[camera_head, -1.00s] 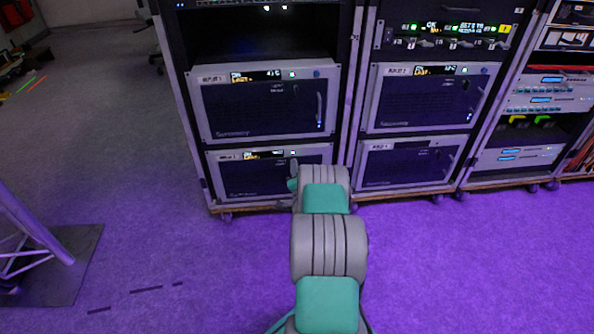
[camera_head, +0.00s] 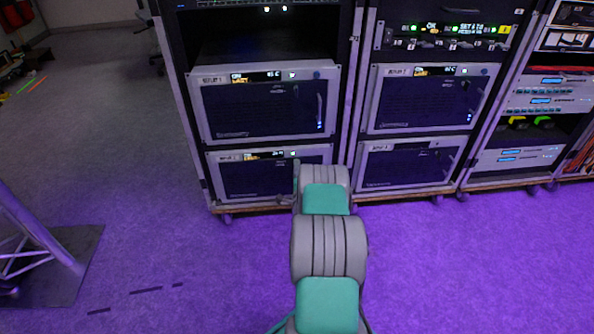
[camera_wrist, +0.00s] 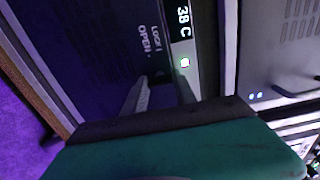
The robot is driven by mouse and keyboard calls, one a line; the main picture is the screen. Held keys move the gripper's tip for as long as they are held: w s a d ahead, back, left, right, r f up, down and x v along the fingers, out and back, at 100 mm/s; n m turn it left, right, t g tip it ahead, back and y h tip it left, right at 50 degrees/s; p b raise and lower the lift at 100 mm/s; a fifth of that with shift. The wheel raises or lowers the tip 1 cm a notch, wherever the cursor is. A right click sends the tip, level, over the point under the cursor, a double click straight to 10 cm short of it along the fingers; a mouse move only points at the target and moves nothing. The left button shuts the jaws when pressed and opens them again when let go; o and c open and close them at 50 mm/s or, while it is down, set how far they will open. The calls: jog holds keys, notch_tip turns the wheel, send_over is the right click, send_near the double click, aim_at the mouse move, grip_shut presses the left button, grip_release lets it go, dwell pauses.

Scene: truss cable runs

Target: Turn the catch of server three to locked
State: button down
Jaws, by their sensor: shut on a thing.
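In the wrist view, the catch (camera_wrist: 158,76) is a small dark knob on a server's dark front. It sits beside the printed words LOCK and OPEN (camera_wrist: 150,42). My gripper (camera_wrist: 158,88) is shut on it, with one finger on each side; the fingers hide part of the catch, and its exact angle cannot be told. In the head view, my arm reaches the right side of the lower left server (camera_head: 245,178). My gripper is mostly hidden behind my arm there. The server's name label (camera_head: 229,157) is too small to read surely.
Another server (camera_head: 262,104) sits directly above. The neighbouring rack (camera_head: 418,100) stands close on the right. In the wrist view, a lit display (camera_wrist: 184,20) and a small light (camera_wrist: 185,62) are near the fingers. A truss foot (camera_head: 60,260) stands on the floor at left.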

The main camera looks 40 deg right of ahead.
jog(key=c, duration=1)
grip_release()
jog(key=p+v, duration=0.1)
jog(key=v, duration=0.6)
jog(key=shift+s+a, duration=0.25)
jog(key=shift+s, duration=0.1)
